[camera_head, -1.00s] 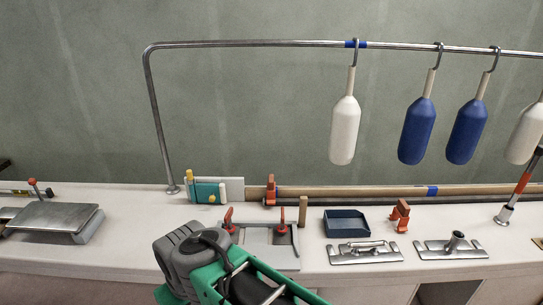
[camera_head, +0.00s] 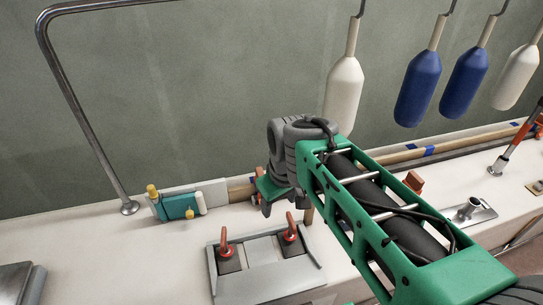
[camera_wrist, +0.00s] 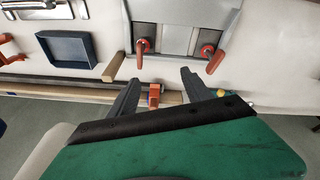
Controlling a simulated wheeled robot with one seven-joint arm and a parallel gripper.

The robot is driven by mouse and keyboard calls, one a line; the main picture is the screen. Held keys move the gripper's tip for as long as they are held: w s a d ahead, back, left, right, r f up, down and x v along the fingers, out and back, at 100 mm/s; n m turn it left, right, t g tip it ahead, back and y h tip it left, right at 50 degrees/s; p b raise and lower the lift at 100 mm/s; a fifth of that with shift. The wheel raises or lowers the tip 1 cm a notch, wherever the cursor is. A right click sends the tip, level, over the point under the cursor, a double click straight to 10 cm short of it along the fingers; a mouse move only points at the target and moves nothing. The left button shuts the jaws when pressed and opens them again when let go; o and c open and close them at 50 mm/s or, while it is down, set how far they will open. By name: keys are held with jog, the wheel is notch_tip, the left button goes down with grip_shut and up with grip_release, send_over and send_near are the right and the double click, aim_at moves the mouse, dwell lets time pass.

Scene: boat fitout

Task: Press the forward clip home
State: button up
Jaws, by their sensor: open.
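An orange clip (camera_wrist: 154,95) sits at the wooden rail (camera_wrist: 90,93) along the back of the bench. In the wrist view it shows between the fingers of my open gripper (camera_wrist: 160,77), apart from both. In the head view my gripper (camera_head: 265,205) hangs over the back of the bench and mostly hides this clip. A second orange clip (camera_head: 414,181) is partly behind my arm, and it also shows at the left of the wrist view (camera_wrist: 12,55). I cannot tell whether the clip between the fingers is fully seated.
A metal plate (camera_head: 262,252) with two red-handled clamps (camera_head: 291,230) lies in front of my gripper. A blue tray (camera_wrist: 68,48) and short wooden post (camera_wrist: 114,67) are nearby. White and blue fenders (camera_head: 414,90) hang above.

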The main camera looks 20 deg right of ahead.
aim_at(261, 173)
jog(key=shift+o, duration=1.4)
jog(key=w+f+n+g, duration=0.1)
jog(key=w+n, duration=0.5)
jog(key=w, duration=0.5)
jog(key=shift+b, duration=0.3)
jog(key=o, duration=0.4)
jog(key=w+f+n, duration=0.2)
jog(key=w, duration=0.2)
jog(key=w+f+n+g, duration=0.1)
jog(key=w+f+n, duration=0.2)
jog(key=w, duration=0.1)
jog(key=w+f+n, duration=0.2)
jog(key=w+n, duration=0.1)
jog(key=shift+w+d+f+g, duration=0.25)
jog(key=shift+w+d+g, duration=0.05)
jog(key=shift+w+d, duration=0.1)
jog(key=shift+c, duration=0.2)
jog(key=shift+w+f, duration=0.15)
jog(key=shift+f, duration=0.15)
notch_tip(261, 173, down, 7)
jog(key=shift+a+f, duration=0.1)
jog(key=shift+f, duration=0.1)
jog(key=c, duration=1.9)
jog(key=shift+f+b, duration=0.35)
jog(key=shift+f, duration=0.45)
